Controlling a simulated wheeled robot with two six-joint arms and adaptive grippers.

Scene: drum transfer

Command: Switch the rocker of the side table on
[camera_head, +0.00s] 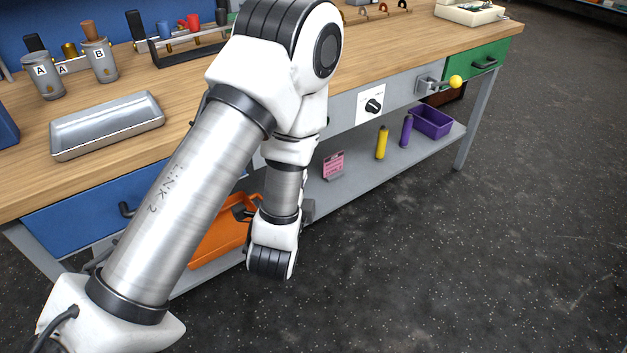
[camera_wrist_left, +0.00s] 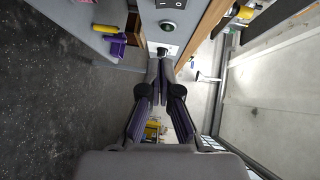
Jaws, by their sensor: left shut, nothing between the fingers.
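A dark switch with a pale mark (camera_wrist_left: 171,4), which looks like the rocker, is cut off by the top edge of the left wrist view. Its position, on or off, cannot be told. In the head view my own left arm hides that part of the bench front. The gap between fingertips and panel cannot be judged. My right gripper is not in view.
A black knob on a white plate (camera_head: 373,105) and a yellow-ball lever (camera_head: 455,81) project from the bench front. A blue drawer (camera_head: 85,215) has a handle. The lower shelf holds an orange bin (camera_head: 215,233) and a purple bin (camera_head: 432,121). The floor at right is clear.

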